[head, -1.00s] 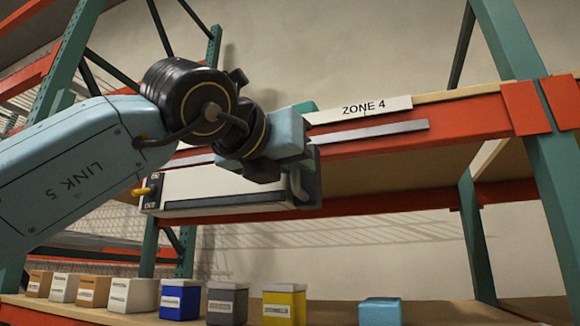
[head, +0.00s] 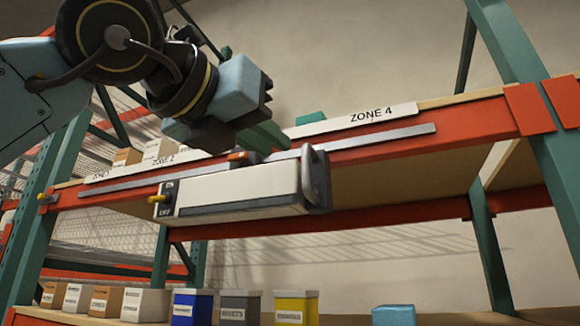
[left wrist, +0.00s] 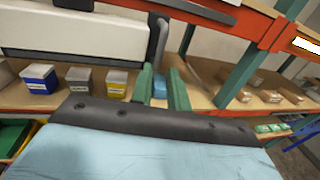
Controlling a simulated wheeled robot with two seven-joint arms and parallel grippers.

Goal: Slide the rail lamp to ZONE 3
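The rail lamp (head: 240,192) is a long white box under the grey rail (head: 370,139) on the orange shelf beam. A yellow ON/OFF switch (head: 158,199) is at its left end, a grey upright handle (head: 308,175) at its right end. An orange piece (head: 240,156) shows at the rail above it. The lamp hangs left of the ZONE 4 label (head: 371,115); no ZONE 3 label is readable. My left gripper (head: 263,137) is above and left of the handle. In the left wrist view its green fingers (left wrist: 162,80) are apart and empty, with the handle (left wrist: 158,40) beyond them.
A ZONE 2 label (head: 163,160) and boxes (head: 160,149) are at the upper shelf's left. On the lower shelf stand several boxes, including a blue (head: 192,306), a grey (head: 239,308) and a yellow one (head: 296,308). A green upright (head: 545,150) stands at the right.

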